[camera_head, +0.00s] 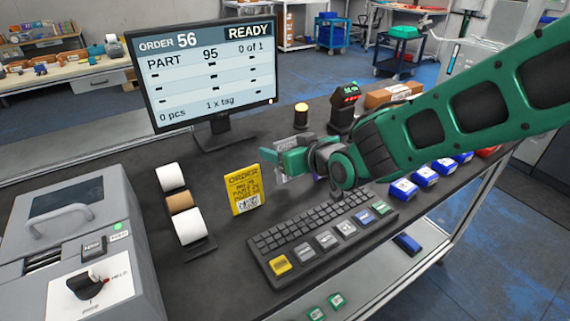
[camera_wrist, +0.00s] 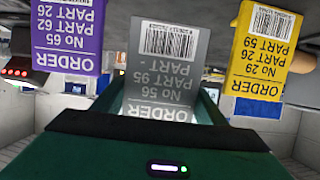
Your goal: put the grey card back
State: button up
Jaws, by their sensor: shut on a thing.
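The grey card (camera_wrist: 163,75) is between the fingers of my gripper (camera_head: 284,160) in the wrist view. Its print is upside down there and reads order No 56, part 95, with a barcode. In the head view only a small grey part of it shows by the fingers, above the dark bench. My gripper is shut on this card. A yellow card (camera_head: 245,190) stands on the bench, left of my gripper. A purple card (camera_wrist: 68,35) shows in the wrist view; my gripper mostly hides it in the head view. Whether the grey card touches a holder cannot be told.
A monitor (camera_head: 206,80) reads order 56, ready. A keyboard (camera_head: 320,235) lies in front of my gripper. Label rolls (camera_head: 187,225) and a grey machine (camera_head: 75,250) stand at left. A red-lit scanner (camera_head: 345,108) and an amber lamp (camera_head: 301,115) stand behind.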

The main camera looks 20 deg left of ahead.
jog(key=shift+s+f, duration=0.1)
jog(key=shift+f, duration=2.1)
jog(key=o, duration=1)
jog(key=shift+f, duration=0.1)
jog(key=shift+o, duration=0.2)
jog(key=shift+s+d+r, duration=0.2)
jog(key=shift+d+r, duration=0.1)
jog(key=v, duration=1.1)
jog(key=shift+s, duration=0.1)
